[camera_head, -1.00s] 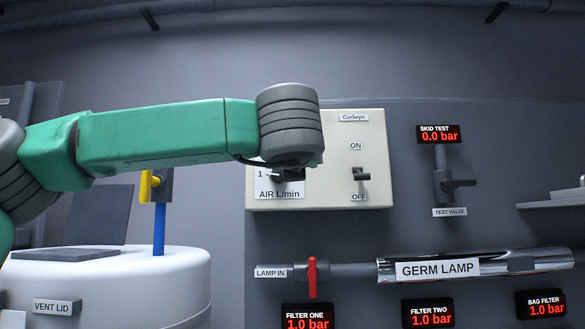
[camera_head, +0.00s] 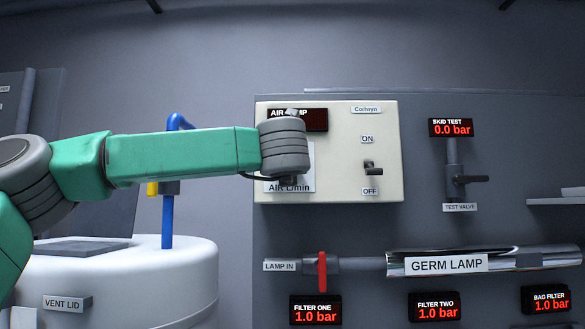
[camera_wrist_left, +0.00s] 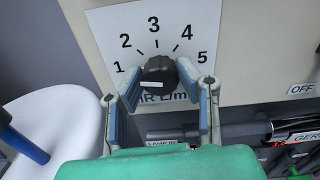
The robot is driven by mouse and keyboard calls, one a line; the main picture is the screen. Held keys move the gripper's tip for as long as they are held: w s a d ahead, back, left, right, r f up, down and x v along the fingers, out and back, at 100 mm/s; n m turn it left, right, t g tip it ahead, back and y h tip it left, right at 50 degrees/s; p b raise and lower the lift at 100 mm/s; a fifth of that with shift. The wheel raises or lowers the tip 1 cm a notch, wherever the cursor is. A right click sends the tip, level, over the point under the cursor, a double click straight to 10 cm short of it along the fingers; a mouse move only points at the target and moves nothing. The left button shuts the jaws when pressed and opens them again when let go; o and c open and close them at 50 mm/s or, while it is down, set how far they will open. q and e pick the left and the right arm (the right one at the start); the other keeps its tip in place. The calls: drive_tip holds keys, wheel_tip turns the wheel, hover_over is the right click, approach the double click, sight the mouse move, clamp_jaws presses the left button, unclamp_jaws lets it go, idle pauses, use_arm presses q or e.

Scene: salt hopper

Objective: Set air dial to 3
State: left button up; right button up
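The air dial (camera_wrist_left: 159,74) is a black knob on a white plate with numbers 1 to 5 around its top, in the left wrist view. A white mark runs nearly level across its lower left; which number it indicates is unclear. My left gripper (camera_wrist_left: 158,69) has its blue-grey fingertips on either side of the knob, close to its edges; contact is unclear. In the head view my wrist hides the dial and most of the AIR L/min plate (camera_head: 306,160). My right gripper is not in view.
The cream control box (camera_head: 340,180) also carries an ON/OFF switch (camera_head: 373,169) and a dark, partly hidden display (camera_head: 317,120). Below are a red-handled LAMP IN valve (camera_head: 322,271) and the GERM LAMP tube (camera_head: 400,262). A white tank (camera_head: 190,270) stands at left.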

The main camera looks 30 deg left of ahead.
use_arm(q)
drive_tip(key=shift+w+a+f, duration=0.1)
drive_tip(key=shift+a, duration=0.35)
drive_tip(key=shift+d, duration=0.5)
drive_tip(key=shift+a+m, duration=0.25)
drive_tip(key=shift+m, duration=0.05)
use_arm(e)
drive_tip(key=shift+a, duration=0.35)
use_arm(q)
drive_tip(key=m, duration=0.2)
drive_tip(key=shift+d+m, duration=0.15)
drive_tip(key=shift+m, duration=0.15)
drive_tip(key=m, duration=0.4)
drive_tip(key=shift+w+m, duration=0.1)
drive_tip(key=shift+m, duration=0.2)
drive_tip(key=m+p, duration=0.1)
drive_tip(key=m, duration=0.3)
drive_tip(key=shift+f+m+p, duration=0.1)
drive_tip(key=shift+m+p, duration=0.9)
drive_tip(key=shift+m, duration=0.9)
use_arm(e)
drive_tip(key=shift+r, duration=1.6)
use_arm(q)
drive_tip(key=shift+f+m, duration=0.1)
drive_tip(key=shift+m, duration=0.2)
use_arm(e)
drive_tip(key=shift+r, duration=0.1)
